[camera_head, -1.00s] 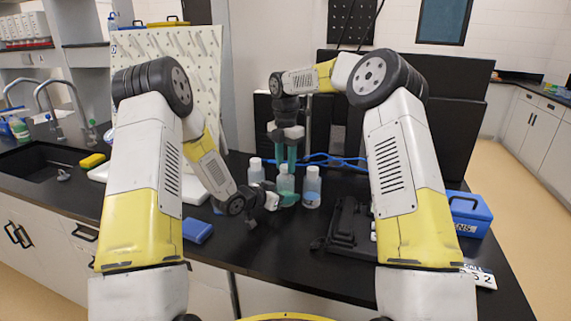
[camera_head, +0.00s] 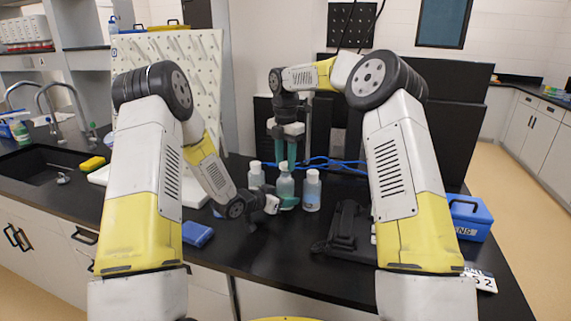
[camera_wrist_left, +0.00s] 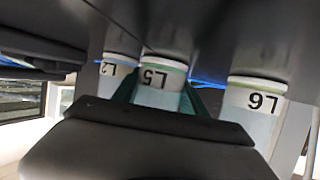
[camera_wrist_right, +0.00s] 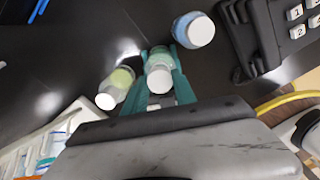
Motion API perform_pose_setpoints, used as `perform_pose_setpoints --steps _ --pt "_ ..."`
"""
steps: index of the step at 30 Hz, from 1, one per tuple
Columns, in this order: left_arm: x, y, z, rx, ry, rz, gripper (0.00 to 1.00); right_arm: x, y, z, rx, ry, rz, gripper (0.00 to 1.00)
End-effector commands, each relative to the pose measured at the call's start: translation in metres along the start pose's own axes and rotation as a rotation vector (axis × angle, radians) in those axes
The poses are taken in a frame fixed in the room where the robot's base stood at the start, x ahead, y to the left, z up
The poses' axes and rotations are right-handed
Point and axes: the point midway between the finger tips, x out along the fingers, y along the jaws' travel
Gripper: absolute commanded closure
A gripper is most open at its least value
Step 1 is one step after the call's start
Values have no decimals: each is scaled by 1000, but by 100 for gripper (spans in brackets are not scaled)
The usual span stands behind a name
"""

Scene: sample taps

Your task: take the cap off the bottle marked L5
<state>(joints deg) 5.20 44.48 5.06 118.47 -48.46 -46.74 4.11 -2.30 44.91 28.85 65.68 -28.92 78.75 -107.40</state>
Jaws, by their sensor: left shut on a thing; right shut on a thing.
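The bottle marked L5 (camera_wrist_left: 158,97) is the middle of three bottles in the left wrist view; in the head view it is the middle one too (camera_head: 285,187). My left gripper (camera_head: 287,202) is low beside it, its teal fingers shut around the bottle's body. My right gripper (camera_head: 283,162) points down from above, its fingers shut on the white cap (camera_wrist_right: 160,79). The cap lies between those fingers in the right wrist view, in line with the bottle. I cannot tell whether a gap separates cap and bottle neck.
Bottle L2 (camera_wrist_left: 116,70) and bottle L6 (camera_wrist_left: 252,108) stand close on either side, both capped. A black device with numbered keys (camera_head: 345,225) lies to the right. A blue box (camera_head: 468,217) is farther right, and a blue block (camera_head: 197,233) lies at the front left.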

Motion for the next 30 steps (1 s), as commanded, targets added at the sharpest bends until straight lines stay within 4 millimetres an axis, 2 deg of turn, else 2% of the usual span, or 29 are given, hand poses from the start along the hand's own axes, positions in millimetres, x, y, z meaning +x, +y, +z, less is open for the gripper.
perform_pose_setpoints --steps 11,14,21,29,30 --pt "0 0 0 0 1 0 100 -2 0 0 0 0 0 100" --pt "0 0 0 0 1 0 100 -9 0 0 0 -1 1 100" --pt "0 0 0 0 1 0 100 -38 0 0 0 0 2 100" --pt "0 0 0 0 1 0 100 -42 0 0 0 1 0 100" --pt "0 0 0 0 1 0 42 -42 0 0 0 1 0 100"
